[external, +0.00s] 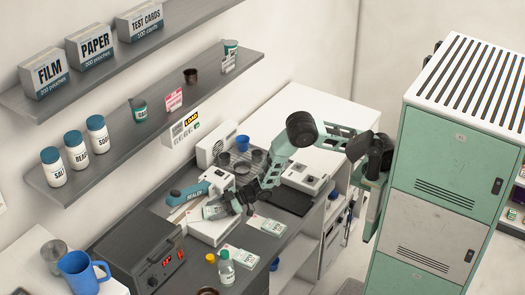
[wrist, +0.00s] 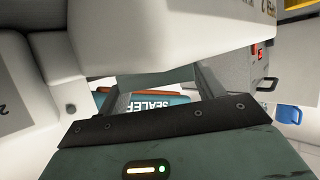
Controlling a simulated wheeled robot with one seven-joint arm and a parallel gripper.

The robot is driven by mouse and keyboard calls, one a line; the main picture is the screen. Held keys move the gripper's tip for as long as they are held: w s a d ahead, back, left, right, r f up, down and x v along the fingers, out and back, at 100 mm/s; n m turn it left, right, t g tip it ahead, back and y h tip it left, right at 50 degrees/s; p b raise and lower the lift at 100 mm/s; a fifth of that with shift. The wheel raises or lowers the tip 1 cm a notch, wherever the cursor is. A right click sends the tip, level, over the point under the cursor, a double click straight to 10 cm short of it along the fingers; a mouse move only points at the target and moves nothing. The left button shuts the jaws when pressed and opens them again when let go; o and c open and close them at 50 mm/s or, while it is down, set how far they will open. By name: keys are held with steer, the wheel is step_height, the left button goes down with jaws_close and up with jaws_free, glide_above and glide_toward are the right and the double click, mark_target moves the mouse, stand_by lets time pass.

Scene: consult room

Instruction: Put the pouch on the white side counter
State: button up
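In the external view, a white pouch with a green label (external: 213,213) is at the fingertips of my gripper (external: 229,207), tilted and just above the white base of the blue-armed sealer (external: 190,192). In the wrist view my gripper (wrist: 162,92) has its two fingers some way apart, with their tips hidden by a large pale shape (wrist: 170,35) that looks like the held pouch. The sealer's blue arm (wrist: 150,102) shows between the fingers. The white side counter (external: 315,110) is at the back right, behind my arm.
Two similar packets (external: 239,258) (external: 266,225) lie on the dark bench. A white device (external: 303,176) and a black pad (external: 288,200) lie right. Green lockers (external: 455,140) stand right.

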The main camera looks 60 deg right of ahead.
steer(key=shift+o, duration=0.6)
steer(key=shift+r, duration=0.1)
steer(key=shift+r, duration=0.15)
steer(key=b+v, duration=0.2)
steer(key=v, duration=1)
steer(key=shift+b, duration=0.4)
